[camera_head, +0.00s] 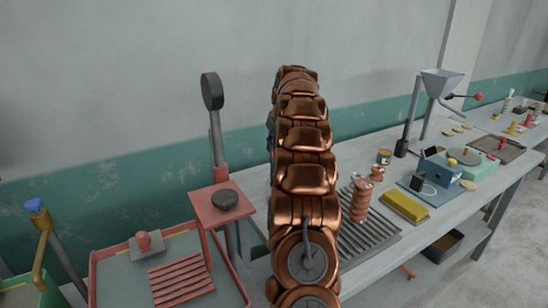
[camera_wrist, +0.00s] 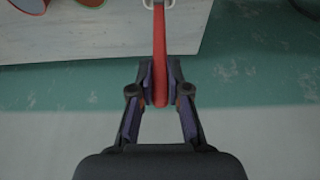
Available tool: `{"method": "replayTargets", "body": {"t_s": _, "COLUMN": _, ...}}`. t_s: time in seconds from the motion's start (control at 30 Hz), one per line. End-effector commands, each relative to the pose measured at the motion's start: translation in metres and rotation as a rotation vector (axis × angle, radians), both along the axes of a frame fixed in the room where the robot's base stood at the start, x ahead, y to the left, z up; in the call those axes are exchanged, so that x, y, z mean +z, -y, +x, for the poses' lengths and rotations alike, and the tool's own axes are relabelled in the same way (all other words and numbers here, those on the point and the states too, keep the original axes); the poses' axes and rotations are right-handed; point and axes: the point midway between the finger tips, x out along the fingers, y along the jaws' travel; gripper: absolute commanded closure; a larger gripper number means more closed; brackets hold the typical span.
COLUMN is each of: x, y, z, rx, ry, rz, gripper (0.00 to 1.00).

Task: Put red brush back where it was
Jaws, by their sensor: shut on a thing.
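The red brush (camera_wrist: 159,40) shows in the wrist view as a long, slim red piece, upright in the picture. My gripper (camera_wrist: 160,88) is shut on its lower part, with a dark finger on each side. A pale metal loop shows at the top edge, by the brush's far end; I cannot tell whether it touches the brush. The brush's far end is cut off by the frame. In the head view my copper arm fills the middle, and neither my gripper nor the brush can be made out.
A long bench (camera_head: 440,208) runs to the right, with a ribbed grey tray (camera_head: 372,238), a yellow block (camera_head: 404,206), a blue device (camera_head: 440,166) and a hopper stand (camera_head: 441,84). A red-rimmed tray (camera_head: 232,286) and red stand (camera_head: 207,204) are at left. Round items (camera_wrist: 88,3) lie at the wrist view's top left.

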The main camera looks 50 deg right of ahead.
Motion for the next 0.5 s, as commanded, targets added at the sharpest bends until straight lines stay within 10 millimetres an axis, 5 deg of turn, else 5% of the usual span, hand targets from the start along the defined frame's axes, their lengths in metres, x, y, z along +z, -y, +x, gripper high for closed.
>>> {"method": "replayTargets", "body": {"t_s": 0.5, "x": -0.023, "y": 0.000, "z": -0.001, "rx": -0.001, "ry": -0.001, "rz": 0.001, "gripper": 1.00}}
